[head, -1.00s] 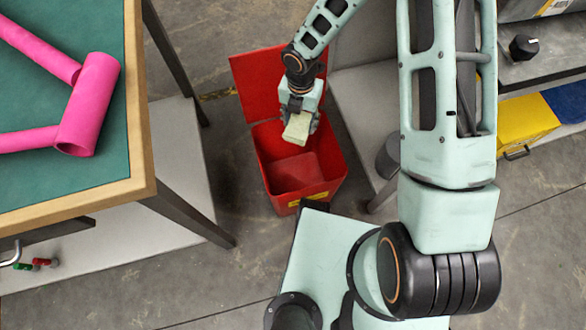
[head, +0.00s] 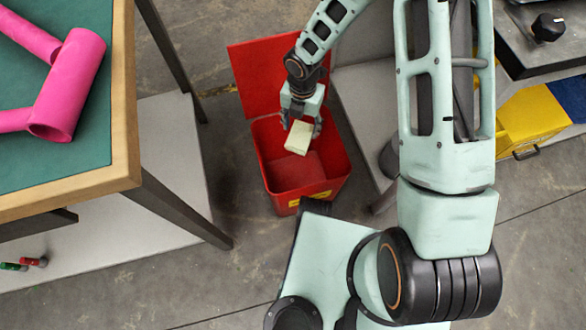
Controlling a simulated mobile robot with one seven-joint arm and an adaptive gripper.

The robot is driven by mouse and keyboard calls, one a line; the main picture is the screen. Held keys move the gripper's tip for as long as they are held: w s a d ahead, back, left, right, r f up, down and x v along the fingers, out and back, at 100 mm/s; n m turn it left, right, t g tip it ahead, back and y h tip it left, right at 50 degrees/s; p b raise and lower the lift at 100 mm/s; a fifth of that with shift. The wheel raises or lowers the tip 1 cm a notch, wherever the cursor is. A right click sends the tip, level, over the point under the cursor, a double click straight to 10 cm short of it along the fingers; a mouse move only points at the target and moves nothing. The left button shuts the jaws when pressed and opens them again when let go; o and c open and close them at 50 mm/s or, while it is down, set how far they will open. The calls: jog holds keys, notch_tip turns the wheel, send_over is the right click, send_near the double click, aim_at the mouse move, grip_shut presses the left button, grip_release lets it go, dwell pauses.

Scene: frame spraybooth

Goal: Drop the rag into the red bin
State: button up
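The red bin (head: 342,165) stands on the floor with its lid raised at the back. The rag (head: 298,138) is a small pale yellow-green block. It shows over the bin's opening, just below my gripper (head: 301,122). My gripper points down over the back part of the bin, with its fingers spread and a gap between palm and rag. The rag looks loose from the fingers. Its exact height above the bin floor cannot be told from this view. The visible bin floor looks empty.
A green-topped workbench (head: 88,165) with a pink tube frame (head: 70,85) stands at the left. A grey cabinet (head: 355,110) stands close to the bin's right. A yellow box (head: 530,125) is farther right. Bare floor lies left of the bin.

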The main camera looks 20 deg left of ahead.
jog(key=shift+o, duration=0.9)
notch_tip(320, 180, up, 12)
dwell(0.3)
